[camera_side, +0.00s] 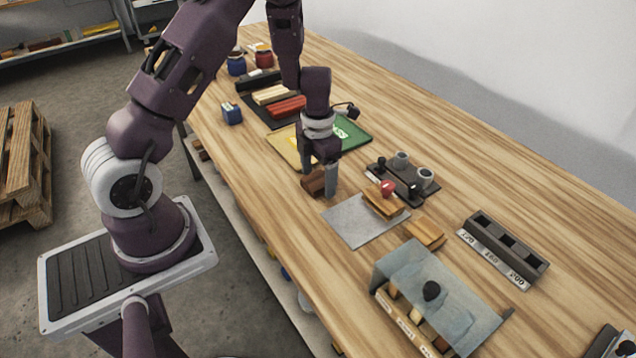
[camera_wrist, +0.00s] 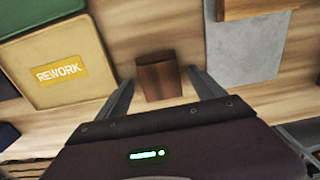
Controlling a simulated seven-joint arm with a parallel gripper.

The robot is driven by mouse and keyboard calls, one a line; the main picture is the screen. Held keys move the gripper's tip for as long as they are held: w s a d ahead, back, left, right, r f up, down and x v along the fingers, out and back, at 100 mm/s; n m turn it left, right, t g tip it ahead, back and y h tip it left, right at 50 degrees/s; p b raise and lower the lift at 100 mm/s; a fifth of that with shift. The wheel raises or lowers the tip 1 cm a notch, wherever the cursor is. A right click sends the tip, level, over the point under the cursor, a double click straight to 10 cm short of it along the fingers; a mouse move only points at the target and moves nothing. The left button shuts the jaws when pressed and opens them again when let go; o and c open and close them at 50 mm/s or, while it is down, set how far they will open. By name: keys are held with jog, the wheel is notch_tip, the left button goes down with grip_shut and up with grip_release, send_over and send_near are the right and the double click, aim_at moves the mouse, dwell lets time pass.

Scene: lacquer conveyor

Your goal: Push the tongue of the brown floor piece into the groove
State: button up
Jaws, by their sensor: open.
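The brown floor piece (camera_side: 313,183) is a small dark brown block lying on the wooden bench. In the wrist view the brown piece (camera_wrist: 159,80) sits between my fingertips, with a gap on each side. My gripper (camera_side: 319,178) is open, pointing down over it; one finger hides part of the piece in the side view. A lighter wooden piece (camera_side: 378,206) with a red knob on top lies on a grey plate (camera_side: 345,226) to the right. Part of this wooden piece (camera_wrist: 232,10) shows at the wrist view's top edge. I cannot make out the tongue or groove.
Another light wooden piece (camera_side: 425,232) lies beyond the grey plate. A dark fixture with round cups (camera_side: 403,178), a slotted block (camera_side: 505,247) and a clear-covered box (camera_side: 440,290) stand around it.

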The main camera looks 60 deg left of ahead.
aim_at(335, 229)
jog(key=c, duration=1.5)
jog(key=shift+r, duration=0.35)
notch_tip(335, 229, up, 9)
jog(key=d+f, duration=0.1)
jog(key=d, duration=0.1)
jog(key=d+f, duration=0.2)
jog(key=d, duration=0.1)
jog(key=d+f, duration=0.1)
jog(key=d, duration=0.2)
jog(key=shift+d+f, duration=0.1)
jog(key=shift+f, duration=0.15)
jog(key=s+d+f, duration=0.4)
jog(key=shift+s+d+f, duration=0.1)
jog(key=shift+d, duration=0.3)
jog(key=shift+s+d+f, duration=0.2)
jog(key=shift+s+f, duration=0.05)
jog(key=shift+s, duration=0.15)
